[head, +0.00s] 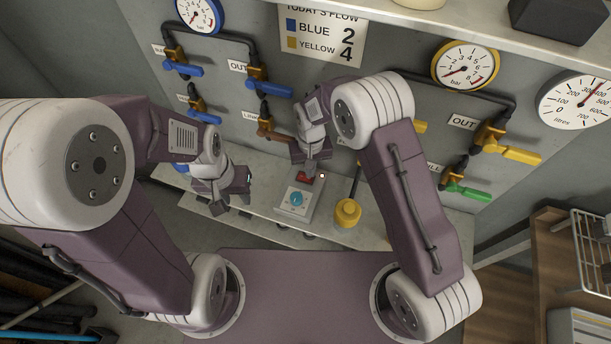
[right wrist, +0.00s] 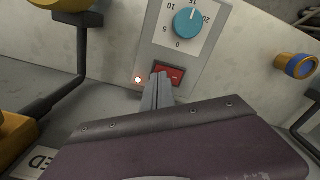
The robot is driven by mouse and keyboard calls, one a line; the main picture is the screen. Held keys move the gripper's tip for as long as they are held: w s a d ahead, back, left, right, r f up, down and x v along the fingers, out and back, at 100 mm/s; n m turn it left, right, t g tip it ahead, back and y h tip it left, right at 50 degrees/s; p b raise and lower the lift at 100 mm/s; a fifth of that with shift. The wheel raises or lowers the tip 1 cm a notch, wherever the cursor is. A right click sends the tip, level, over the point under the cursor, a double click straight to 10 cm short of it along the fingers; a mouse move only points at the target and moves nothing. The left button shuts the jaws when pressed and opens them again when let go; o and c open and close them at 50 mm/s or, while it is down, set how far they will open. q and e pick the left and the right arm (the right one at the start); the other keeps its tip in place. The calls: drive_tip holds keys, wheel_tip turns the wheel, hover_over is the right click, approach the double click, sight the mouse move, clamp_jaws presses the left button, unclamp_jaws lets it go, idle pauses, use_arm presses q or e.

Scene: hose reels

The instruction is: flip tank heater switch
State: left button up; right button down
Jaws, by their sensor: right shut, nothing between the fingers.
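A grey control box (head: 287,212) stands on the shelf below the wall pipes. It carries a red rocker switch (head: 304,178), a blue dial (head: 296,199) and a small lit lamp (head: 322,176). In the right wrist view the red switch (right wrist: 170,75) lies beneath the dial (right wrist: 188,23), beside the glowing lamp (right wrist: 138,80). My right gripper (head: 308,170) is shut and empty, its fingertips (right wrist: 160,76) at the switch and covering part of it; contact is hard to tell. My left gripper (head: 233,203) is open and empty, left of the box.
A yellow knob-shaped fitting (head: 348,212) stands right of the box. Pipes with blue valve handles (head: 182,69) run along the left wall; yellow (head: 521,155) and green (head: 468,192) handles are at right. A wooden shelf unit (head: 536,262) stands at far right.

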drive_tip(key=shift+f+b, duration=0.6)
drive_tip(key=shift+f, duration=0.4)
idle(0.6)
drive_tip(key=shift+s, duration=0.1)
wheel_tip(320, 180, up, 7)
drive_tip(key=p, duration=0.6)
drive_tip(key=shift+r, duration=0.1)
